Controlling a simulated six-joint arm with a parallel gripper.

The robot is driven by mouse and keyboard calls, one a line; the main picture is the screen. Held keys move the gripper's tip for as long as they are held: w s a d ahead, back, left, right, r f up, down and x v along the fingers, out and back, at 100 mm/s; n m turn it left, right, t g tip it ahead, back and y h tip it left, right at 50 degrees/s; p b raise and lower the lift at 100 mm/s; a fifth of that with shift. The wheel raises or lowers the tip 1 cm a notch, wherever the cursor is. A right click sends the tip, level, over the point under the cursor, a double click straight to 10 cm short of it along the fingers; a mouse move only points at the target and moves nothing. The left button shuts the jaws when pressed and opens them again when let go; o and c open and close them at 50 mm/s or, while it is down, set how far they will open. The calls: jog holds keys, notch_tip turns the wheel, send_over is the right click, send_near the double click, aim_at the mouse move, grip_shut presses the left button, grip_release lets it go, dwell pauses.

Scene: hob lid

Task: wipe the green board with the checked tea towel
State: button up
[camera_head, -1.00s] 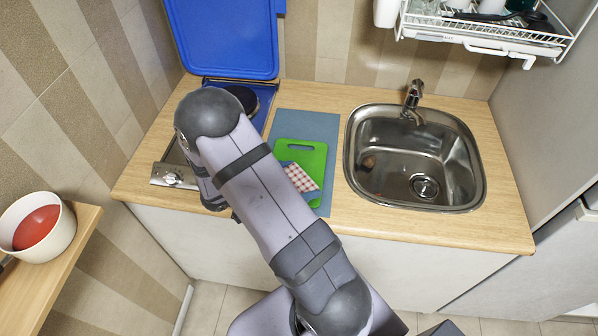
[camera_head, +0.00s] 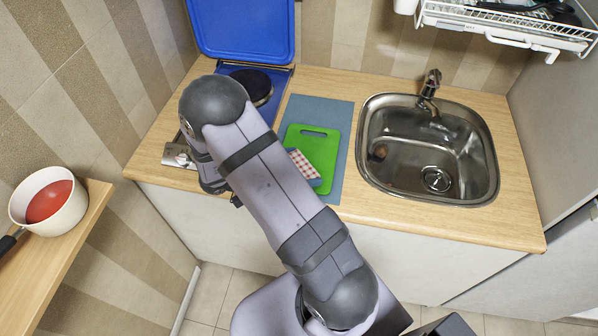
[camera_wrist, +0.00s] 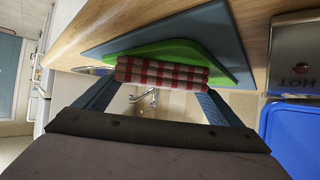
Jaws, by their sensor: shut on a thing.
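The red-and-white checked tea towel (camera_head: 309,164) lies folded over the lower-left part of the green board (camera_head: 320,146). In the wrist view the folded towel (camera_wrist: 160,73) sits between the two fingers of my gripper (camera_wrist: 160,88), which is shut on it. The towel appears to be against the face of the green board (camera_wrist: 180,48); exact contact is hard to tell. The board lies flat on a blue-grey mat (camera_head: 344,120). In the head view my arm hides my gripper and part of the towel.
A steel sink (camera_head: 400,160) with a tap is right of the mat. A hob with a raised blue lid (camera_head: 243,30) is on the left. A white pot (camera_head: 62,205) with red contents stands on a side shelf. A dish rack (camera_head: 510,25) hangs above the sink.

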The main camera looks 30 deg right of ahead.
aim_at(306, 145)
jog(key=shift+w+d, duration=3.75)
jog(key=shift+w+d+r+p, duration=0.15)
jog(key=shift+r+p, duration=0.05)
jog(key=shift+p, duration=0.3)
jog(key=shift+s+a+f, duration=0.15)
jog(key=shift+s+a, duration=0.1)
jog(key=shift+a, duration=0.05)
jog(key=shift+s+a+p, duration=2)
jog(key=shift+s+a, duration=2.55)
jog(key=shift+s, duration=0.05)
jog(key=shift+s+a+r+p, duration=0.1)
jog(key=shift+r+p, duration=0.2)
jog(key=shift+p, duration=0.1)
jog(key=shift+r+p, duration=0.4)
jog(key=shift+r, duration=0.45)
notch_tip(306, 145, up, 6)
jog(key=p, duration=0.5)
jog(key=shift+f, duration=0.15)
jog(key=shift+f, duration=0.1)
